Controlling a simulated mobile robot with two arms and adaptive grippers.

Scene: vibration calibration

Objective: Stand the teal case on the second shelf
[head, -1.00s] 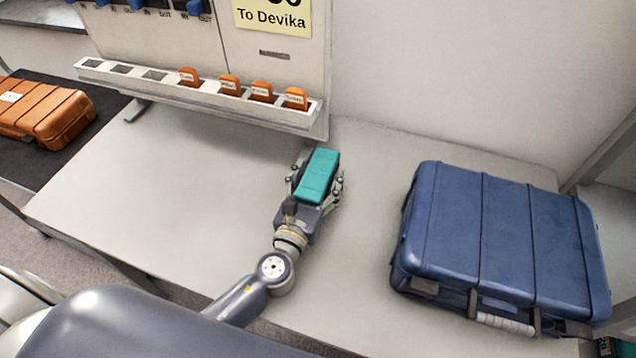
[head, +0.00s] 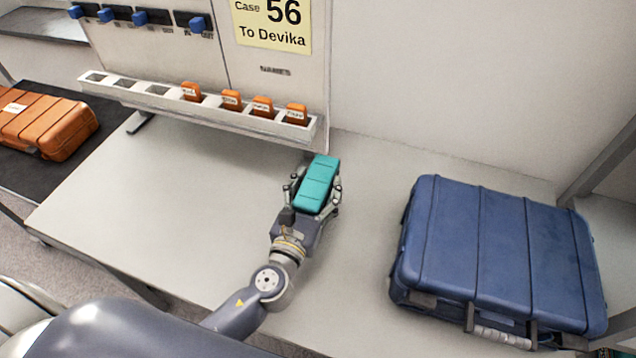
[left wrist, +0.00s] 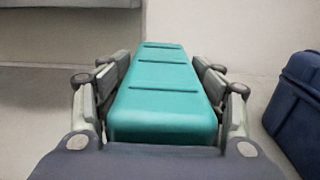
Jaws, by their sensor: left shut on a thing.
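The teal case (head: 317,182) is a small ribbed box held between the fingers of my left gripper (head: 315,192) in the head view, over the middle of the grey table. In the left wrist view the teal case (left wrist: 162,95) lies lengthwise between the two fingers of my left gripper (left wrist: 162,90), which press on its sides. I cannot tell its exact height above the table. My right gripper is not in view. No shelf that I can make out as the second one shows clearly.
A large blue suitcase (head: 500,255) lies on the table at right. A panel with a slotted rail (head: 135,93) holding several orange tags stands behind. An orange case (head: 45,125) lies on a dark mat at far left. The table's left half (head: 170,190) is clear.

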